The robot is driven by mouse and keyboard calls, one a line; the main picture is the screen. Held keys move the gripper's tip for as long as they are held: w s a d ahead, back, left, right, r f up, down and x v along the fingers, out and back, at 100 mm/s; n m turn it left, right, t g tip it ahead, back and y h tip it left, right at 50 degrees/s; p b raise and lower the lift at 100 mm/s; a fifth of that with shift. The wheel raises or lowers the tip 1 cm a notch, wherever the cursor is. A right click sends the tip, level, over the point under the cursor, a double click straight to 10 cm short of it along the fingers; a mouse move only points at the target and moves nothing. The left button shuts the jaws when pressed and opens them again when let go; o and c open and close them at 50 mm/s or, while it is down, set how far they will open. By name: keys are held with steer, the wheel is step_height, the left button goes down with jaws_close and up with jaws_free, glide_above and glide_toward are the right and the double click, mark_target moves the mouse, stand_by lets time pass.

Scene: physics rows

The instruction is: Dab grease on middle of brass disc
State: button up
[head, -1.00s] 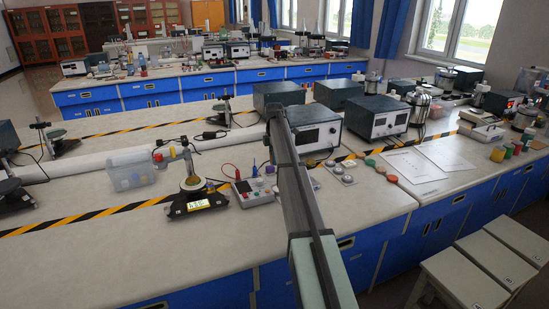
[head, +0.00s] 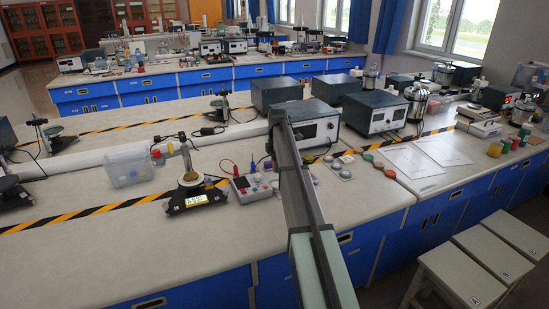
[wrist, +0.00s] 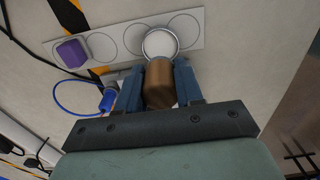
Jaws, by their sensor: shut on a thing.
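My gripper (wrist: 158,70) shows in the wrist view, with its blue fingers shut on a brown cylinder (wrist: 159,86). Just beyond the cylinder's far end is a round tin with a metal rim and pale contents (wrist: 160,43), on a white strip (wrist: 122,40) marked with circles. I cannot tell whether the cylinder touches the tin. In the head view, the brass disc (head: 190,181) lies on a black device (head: 196,200) with a lit display, left of my arm. My gripper is hidden behind my arm there. I cannot make out any grease on the disc.
A purple block (wrist: 70,52) sits on the strip's left end. A blue cable lies left of the fingers. A white box with coloured knobs (head: 252,188) stands between the device and my arm. A clear bin (head: 128,168) is farther left. The bench front is clear.

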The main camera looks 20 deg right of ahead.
mark_target(277, 184)
steer(key=shift+f, duration=2.95)
steer(key=shift+f, duration=0.4)
steer(key=shift+s+f, duration=0.15)
steer(key=shift+f, duration=0.15)
stand_by(0.6)
steer(key=shift+r, duration=3.6)
